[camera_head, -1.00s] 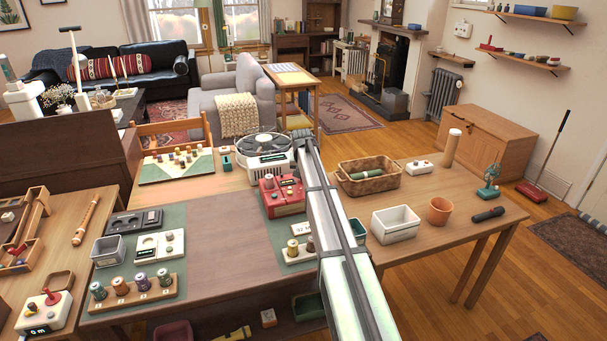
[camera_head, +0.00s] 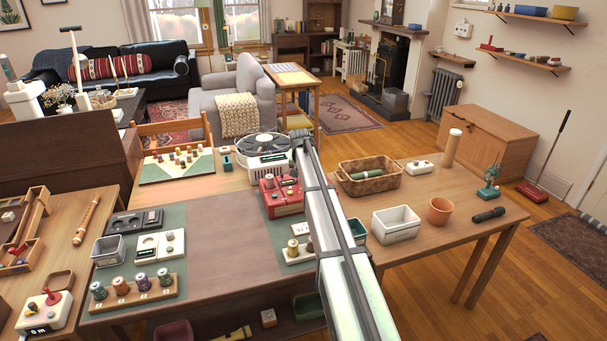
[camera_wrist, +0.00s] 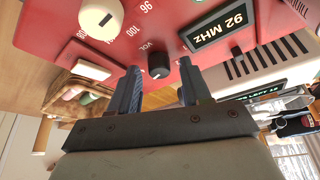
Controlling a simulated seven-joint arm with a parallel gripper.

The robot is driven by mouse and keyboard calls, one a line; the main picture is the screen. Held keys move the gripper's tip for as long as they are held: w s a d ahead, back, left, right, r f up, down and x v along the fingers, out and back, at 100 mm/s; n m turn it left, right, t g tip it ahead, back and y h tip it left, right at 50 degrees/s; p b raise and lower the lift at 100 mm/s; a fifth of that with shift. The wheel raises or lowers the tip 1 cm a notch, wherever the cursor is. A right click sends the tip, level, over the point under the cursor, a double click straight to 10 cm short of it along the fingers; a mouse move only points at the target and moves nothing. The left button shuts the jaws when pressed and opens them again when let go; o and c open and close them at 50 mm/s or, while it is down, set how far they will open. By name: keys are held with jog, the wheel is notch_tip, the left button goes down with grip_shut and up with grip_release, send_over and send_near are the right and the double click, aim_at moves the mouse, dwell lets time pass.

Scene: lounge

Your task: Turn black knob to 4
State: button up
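The red radio (camera_head: 270,201) stands on the table just left of my arm in the head view. In the wrist view its red face (camera_wrist: 187,28) fills the top, with a lit display (camera_wrist: 222,27) reading 92 MHz. The black knob (camera_wrist: 158,66) sits beside the VOL mark and has a white pointer line. A larger white knob (camera_wrist: 100,18) is by the frequency numbers. My gripper (camera_wrist: 159,72) is open, with one finger on either side of the black knob in the picture. I cannot tell whether they touch it. My arm hides the gripper in the head view.
A wicker basket (camera_head: 370,184) and a white bin (camera_head: 396,225) are right of my arm. A board with spools (camera_head: 134,298) is at front left. The brown middle of the table (camera_head: 222,235) is clear.

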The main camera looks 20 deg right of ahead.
jog(key=shift+o, duration=0.3)
jog(key=shift+r, duration=0.1)
jog(key=v, duration=1.3)
jog(key=shift+s+r, duration=0.2)
jog(key=shift+r, duration=0.05)
